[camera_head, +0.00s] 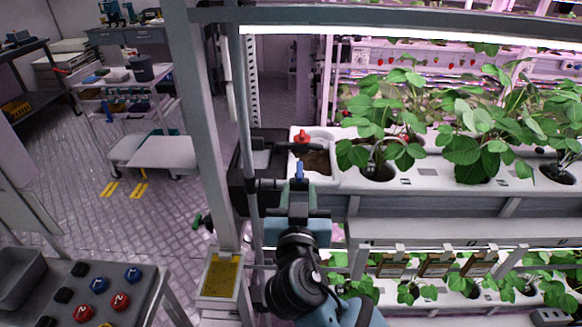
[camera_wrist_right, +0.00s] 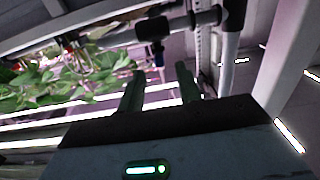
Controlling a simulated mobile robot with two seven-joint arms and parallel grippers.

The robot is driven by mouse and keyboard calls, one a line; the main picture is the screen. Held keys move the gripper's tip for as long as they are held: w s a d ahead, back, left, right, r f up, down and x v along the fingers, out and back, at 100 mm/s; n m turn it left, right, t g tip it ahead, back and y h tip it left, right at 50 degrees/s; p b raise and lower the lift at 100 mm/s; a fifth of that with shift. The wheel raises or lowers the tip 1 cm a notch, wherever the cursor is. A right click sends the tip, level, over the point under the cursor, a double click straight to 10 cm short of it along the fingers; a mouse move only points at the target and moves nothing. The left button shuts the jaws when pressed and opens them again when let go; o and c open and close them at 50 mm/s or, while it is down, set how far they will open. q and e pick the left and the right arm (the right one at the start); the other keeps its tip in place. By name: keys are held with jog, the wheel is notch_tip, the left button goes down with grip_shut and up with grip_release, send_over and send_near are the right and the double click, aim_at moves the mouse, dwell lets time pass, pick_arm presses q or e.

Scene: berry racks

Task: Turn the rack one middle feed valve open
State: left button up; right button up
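My right gripper (camera_head: 298,192) is in front of the left end of the rack in the head view, pointing away from me. In the right wrist view its two fingers (camera_wrist_right: 160,80) stand apart with a gap between them. A small blue handle (camera_head: 299,171) shows just beyond the fingertips; I cannot tell whether they touch it. A dark valve body on a pipe (camera_wrist_right: 152,29) lies ahead of the fingers in the wrist view. A red handle (camera_head: 302,138) sits higher up by the white trough. Which valve is the middle feed one is unclear. My left gripper is not in view.
Strawberry plants (camera_head: 378,130) grow in the white trough (camera_head: 428,172) to the right. A grey post (camera_head: 207,120) stands left of my right arm. A yellow pad (camera_head: 221,277) and a button panel (camera_head: 108,292) are lower left. Open floor lies beyond.

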aim_at(300, 163)
jog(key=shift+w+r, duration=0.1)
jog(key=shift+w, duration=0.15)
jog(key=w, duration=0.5)
jog(key=shift+p, duration=0.35)
jog(key=shift+w, duration=1.1)
grip_shut()
